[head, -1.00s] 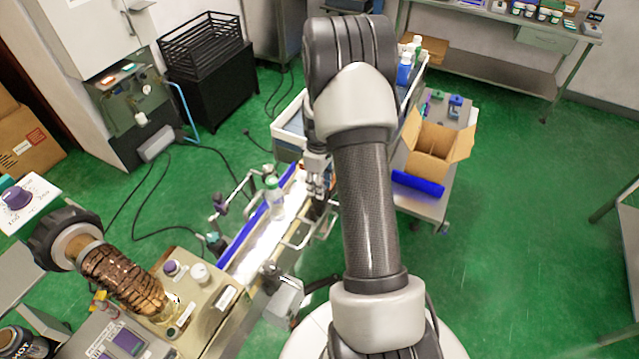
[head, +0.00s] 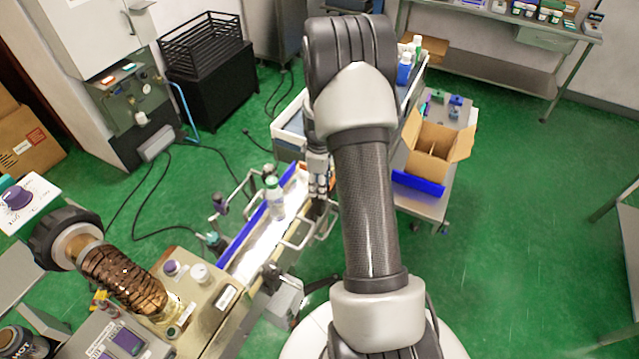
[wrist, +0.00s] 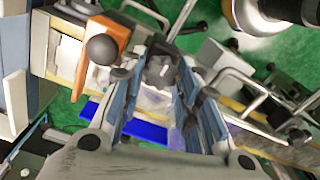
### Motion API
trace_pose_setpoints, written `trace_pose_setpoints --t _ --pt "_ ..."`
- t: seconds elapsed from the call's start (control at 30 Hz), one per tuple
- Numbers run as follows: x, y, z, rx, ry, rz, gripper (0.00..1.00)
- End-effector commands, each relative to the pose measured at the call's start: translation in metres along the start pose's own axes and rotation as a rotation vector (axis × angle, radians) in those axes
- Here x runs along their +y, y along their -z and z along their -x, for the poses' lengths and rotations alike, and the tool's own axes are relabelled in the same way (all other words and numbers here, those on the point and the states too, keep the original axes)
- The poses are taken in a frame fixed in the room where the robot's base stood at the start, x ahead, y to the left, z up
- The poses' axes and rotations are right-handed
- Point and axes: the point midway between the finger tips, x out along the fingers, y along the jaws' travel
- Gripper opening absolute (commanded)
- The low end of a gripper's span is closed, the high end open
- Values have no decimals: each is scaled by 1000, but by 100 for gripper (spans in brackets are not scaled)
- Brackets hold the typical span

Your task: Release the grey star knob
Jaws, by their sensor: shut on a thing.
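My gripper (wrist: 160,84) points down over the conveyor line in the wrist view. Its two blue-grey fingers stand either side of a dark grey lobed piece, which looks like the grey star knob (wrist: 160,68), and are shut on it. The finger pads partly cover the knob's sides. In the head view my gripper (head: 318,188) hangs left of my forearm, at the conveyor's right side; the knob cannot be made out there.
A green-capped bottle (head: 275,200) stands on the lit conveyor (head: 255,250), with bent metal guide rails around it. A round grey ball handle (wrist: 101,48) is close left of my fingers. An open carton (head: 435,150) stands on a side table to the right.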

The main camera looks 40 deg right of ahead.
Motion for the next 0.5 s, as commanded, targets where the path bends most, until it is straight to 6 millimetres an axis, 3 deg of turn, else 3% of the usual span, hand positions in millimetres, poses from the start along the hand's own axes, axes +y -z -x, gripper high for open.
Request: trace_pose_setpoints --t 0.3,0.5 --pt "0 0 0 0 -1 0 49" --pt "0 0 0 0 0 0 50"
